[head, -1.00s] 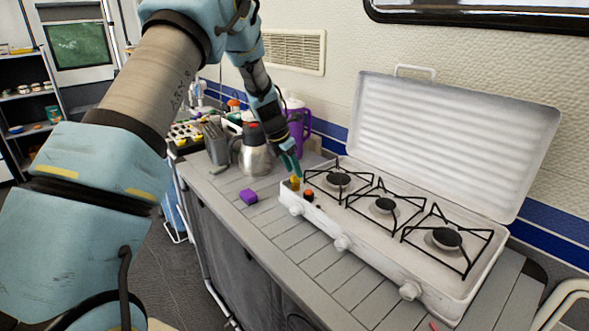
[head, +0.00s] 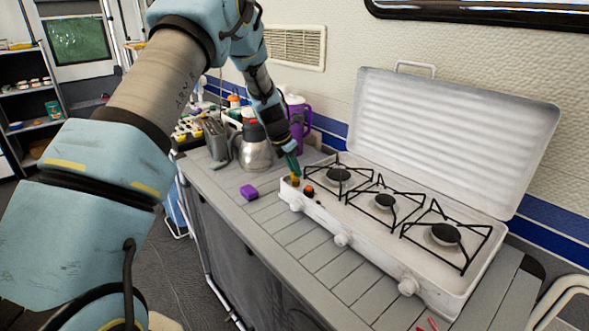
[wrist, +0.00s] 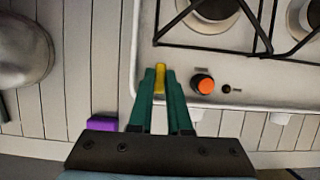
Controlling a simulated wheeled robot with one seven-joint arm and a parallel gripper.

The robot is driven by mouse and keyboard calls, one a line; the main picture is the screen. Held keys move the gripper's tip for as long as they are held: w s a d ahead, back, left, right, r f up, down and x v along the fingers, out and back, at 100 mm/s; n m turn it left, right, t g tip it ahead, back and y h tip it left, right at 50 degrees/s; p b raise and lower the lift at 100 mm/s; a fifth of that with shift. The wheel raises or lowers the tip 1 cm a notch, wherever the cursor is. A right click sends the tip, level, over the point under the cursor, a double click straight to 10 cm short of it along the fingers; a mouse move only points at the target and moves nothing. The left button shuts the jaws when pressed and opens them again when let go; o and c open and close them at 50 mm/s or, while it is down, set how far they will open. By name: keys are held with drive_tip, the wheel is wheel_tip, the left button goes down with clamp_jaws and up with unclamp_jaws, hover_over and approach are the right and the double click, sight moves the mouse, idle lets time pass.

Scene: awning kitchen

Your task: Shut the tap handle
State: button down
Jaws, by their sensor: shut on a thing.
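The yellow tap handle (wrist: 160,76) is on the left end of the white camping stove's top, beside a round black and orange knob (wrist: 203,84). In the head view the handle (head: 295,180) shows as a small yellow spot just below my fingertips. My gripper (wrist: 161,72) has its green fingers shut on the yellow handle, one on each side. The handle's lower part is hidden between the fingers. In the wrist view the handle's visible part points along the fingers, away from my palm.
The white stove (head: 325,215) has black burner grates and a raised lid (head: 450,140). A steel kettle (head: 254,152) and a purple jug (head: 299,125) stand left of and behind my gripper. A purple block (head: 249,191) lies on the slatted counter, with bare boards around it.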

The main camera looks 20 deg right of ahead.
drive_tip(key=shift+m, duration=0.4)
drive_tip(key=m+g, duration=0.1)
drive_tip(key=m, duration=0.2)
drive_tip(key=shift+w+m+g, duration=0.15)
drive_tip(key=shift+m+g, duration=0.25)
drive_tip(key=m+g, duration=0.1)
drive_tip(key=m, duration=0.3)
drive_tip(key=shift+w+m+g+b, duration=0.1)
drive_tip(key=shift+m+g+b, duration=0.2)
drive_tip(key=shift+g, duration=0.1)
drive_tip(key=m, duration=0.2)
drive_tip(key=m+g+y, duration=0.1)
drive_tip(key=m, duration=0.1)
drive_tip(key=shift+w+d+m+y, duration=0.1)
drive_tip(key=shift+m+y, duration=0.2)
drive_tip(key=shift+d+m+g+y, duration=0.1)
drive_tip(key=shift+m+g+y, duration=0.5)
drive_tip(key=shift+m, duration=1.4)
drive_tip(key=c, duration=0.9)
unclamp_jaws()
drive_tip(key=shift+o, duration=0.2)
